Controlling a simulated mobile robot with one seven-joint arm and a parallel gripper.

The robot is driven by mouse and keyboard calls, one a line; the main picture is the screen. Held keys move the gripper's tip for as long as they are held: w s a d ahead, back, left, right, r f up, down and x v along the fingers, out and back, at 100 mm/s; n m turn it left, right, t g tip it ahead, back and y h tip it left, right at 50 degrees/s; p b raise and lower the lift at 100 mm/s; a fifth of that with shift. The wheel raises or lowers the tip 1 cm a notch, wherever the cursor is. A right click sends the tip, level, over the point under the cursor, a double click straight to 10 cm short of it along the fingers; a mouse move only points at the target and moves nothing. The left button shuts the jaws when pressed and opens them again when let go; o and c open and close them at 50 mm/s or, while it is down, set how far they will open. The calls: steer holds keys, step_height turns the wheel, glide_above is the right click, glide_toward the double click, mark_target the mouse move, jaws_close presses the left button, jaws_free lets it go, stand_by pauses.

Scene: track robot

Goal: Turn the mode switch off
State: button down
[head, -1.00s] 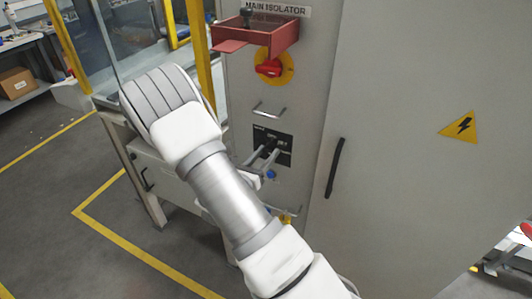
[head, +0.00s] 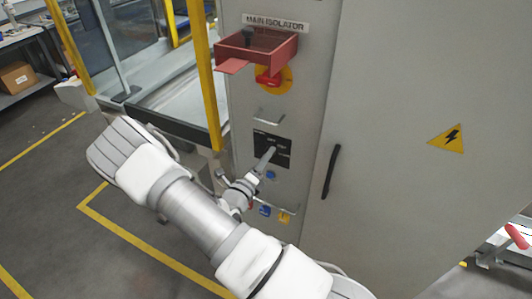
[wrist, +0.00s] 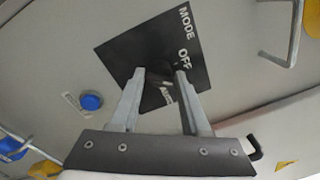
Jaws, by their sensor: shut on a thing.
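The mode switch sits on a black square plate (wrist: 120,50) on the grey cabinet front; the plate also shows in the head view (head: 285,157). In the wrist view the plate reads "MODE" and "OFF", with a third, partly hidden label near the fingers. My gripper (wrist: 163,76) has its two grey fingers at the plate's middle, shut on the dark switch knob (wrist: 158,80). The fingers mostly hide the knob, so I cannot tell which label it points to. In the head view my gripper (head: 268,155) reaches the plate from the lower left.
Above the plate are a metal handle (head: 269,116), a red isolator switch (head: 268,78) and a red box (head: 255,48). Below are a blue button (head: 271,175) and blue and yellow padlocks (head: 284,216). A black door handle (head: 332,171) is to the right.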

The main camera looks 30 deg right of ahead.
steer(key=shift+a+f+n+t+y+p, duration=0.1)
steer(key=shift+n+t+y+p, duration=0.25)
steer(key=shift+n+p, duration=2.55)
steer(key=n+b, duration=0.2)
steer(key=shift+s+f+n, duration=0.1)
steer(key=shift+n, duration=0.3)
steer(key=shift+c, duration=2.3)
jaws_free()
steer(key=b+v, duration=0.3)
steer(key=v, duration=1.4)
steer(key=shift+a, duration=0.2)
